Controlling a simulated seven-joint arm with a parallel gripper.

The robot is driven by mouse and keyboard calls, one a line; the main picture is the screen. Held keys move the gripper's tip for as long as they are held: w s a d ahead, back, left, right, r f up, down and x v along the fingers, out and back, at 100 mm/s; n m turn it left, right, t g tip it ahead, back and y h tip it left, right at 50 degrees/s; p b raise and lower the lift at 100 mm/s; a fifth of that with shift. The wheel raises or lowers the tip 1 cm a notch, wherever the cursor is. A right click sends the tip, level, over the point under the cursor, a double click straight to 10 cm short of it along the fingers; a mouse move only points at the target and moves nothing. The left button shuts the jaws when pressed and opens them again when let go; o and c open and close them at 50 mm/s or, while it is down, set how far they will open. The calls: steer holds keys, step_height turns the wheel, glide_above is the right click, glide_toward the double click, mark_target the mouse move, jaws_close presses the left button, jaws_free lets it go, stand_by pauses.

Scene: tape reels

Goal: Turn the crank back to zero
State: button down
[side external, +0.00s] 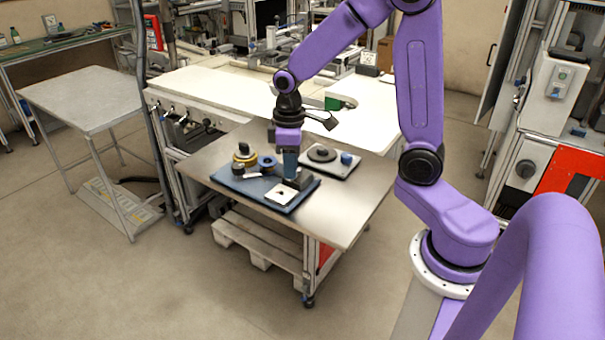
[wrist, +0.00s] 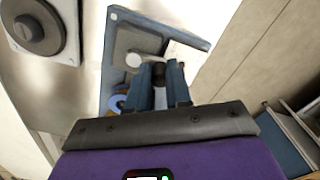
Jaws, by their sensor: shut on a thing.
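In the side view my gripper (side external: 290,168) points down over the blue tray (side external: 240,183) on the table, with its blue fingers at a dark grey block (side external: 303,181) at the tray's right end. In the wrist view the two fingers (wrist: 160,75) are shut on a small black handle (wrist: 158,74), which looks like the crank's handle. A pale round hub (wrist: 133,60) shows beside it on the grey block (wrist: 132,38). The crank's arm and any zero mark are hidden or too small to make out.
The tray also carries a yellow-and-black reel (side external: 244,155), a blue tape reel (side external: 267,163) and a white card (side external: 281,194) with a dark spot. The table's front right is clear.

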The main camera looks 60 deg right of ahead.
steer(key=shift+s+d, duration=0.35)
steer(key=shift+s, duration=0.2)
steer(key=shift+s+d, duration=0.4)
steer(key=shift+s, duration=0.1)
steer(key=shift+d, duration=0.1)
